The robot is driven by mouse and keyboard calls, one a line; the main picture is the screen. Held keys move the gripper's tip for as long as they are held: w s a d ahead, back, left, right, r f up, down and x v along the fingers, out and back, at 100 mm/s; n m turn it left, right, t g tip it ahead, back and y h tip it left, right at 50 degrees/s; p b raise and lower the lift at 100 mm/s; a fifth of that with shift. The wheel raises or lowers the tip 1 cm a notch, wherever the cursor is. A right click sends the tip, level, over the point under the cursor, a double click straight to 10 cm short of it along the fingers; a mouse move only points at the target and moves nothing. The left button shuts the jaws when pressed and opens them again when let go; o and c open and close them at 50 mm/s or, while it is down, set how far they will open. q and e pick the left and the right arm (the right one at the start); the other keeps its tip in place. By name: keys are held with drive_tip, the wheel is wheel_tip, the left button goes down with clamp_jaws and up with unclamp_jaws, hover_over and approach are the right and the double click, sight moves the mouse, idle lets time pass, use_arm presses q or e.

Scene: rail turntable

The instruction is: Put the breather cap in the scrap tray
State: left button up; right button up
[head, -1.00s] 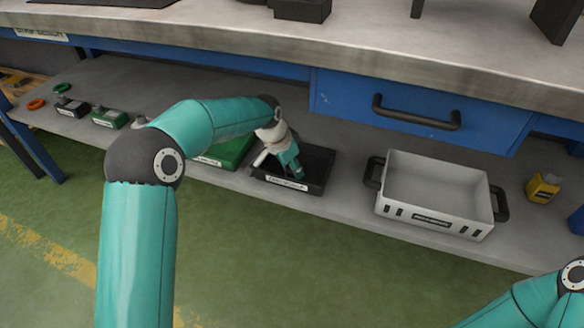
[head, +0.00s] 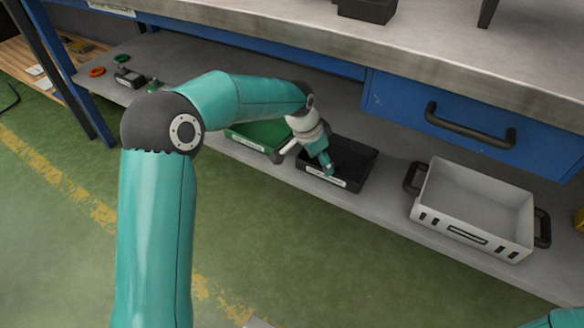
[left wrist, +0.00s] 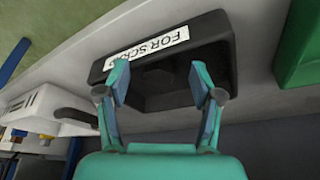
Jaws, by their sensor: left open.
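The scrap tray (head: 358,160) is a black open tray on the lower shelf. It also shows in the left wrist view (left wrist: 222,50), with a white label reading "FOR SCR…" on its wall. My left gripper (head: 328,168) points down over the tray. In the left wrist view its two fingers (left wrist: 160,84) are apart, with the tray behind them. A dark shape (left wrist: 155,70) shows inside the tray between the fingers; I cannot tell whether it is the breather cap. Nothing is clearly held. My right gripper is out of view.
A green tray (head: 245,137) stands left of the scrap tray, partly behind my left arm. A pale crate with black handles (head: 475,225) stands to the right. The bench edge and a blue drawer (head: 440,115) overhang the shelf. Small parts lie at the far left.

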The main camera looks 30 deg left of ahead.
use_arm(q)
drive_tip(key=s+a+p, duration=0.1)
drive_tip(key=s+a, duration=0.4)
drive_tip(key=s, duration=0.2)
drive_tip(key=s+d+f+n+g+h, duration=0.1)
drive_tip(key=s+d+f, duration=0.2)
drive_tip(key=f, duration=0.3)
drive_tip(key=s+d+f+n, duration=0.2)
drive_tip(key=s+d+f, duration=0.2)
drive_tip(key=f, duration=0.2)
drive_tip(key=s+d+f+n+g+h, duration=0.1)
drive_tip(key=s+d+f, duration=0.2)
drive_tip(key=f, duration=0.2)
drive_tip(key=s+d+f+n, duration=0.2)
drive_tip(key=s+f, duration=0.1)
drive_tip(key=s, duration=0.3)
drive_tip(key=s+d+f+n, duration=0.2)
drive_tip(key=s+f, duration=0.2)
drive_tip(key=s, duration=0.2)
drive_tip(key=shift+s+n+g, duration=0.25)
drive_tip(key=shift+n+g, duration=0.05)
drive_tip(key=shift+d, duration=0.1)
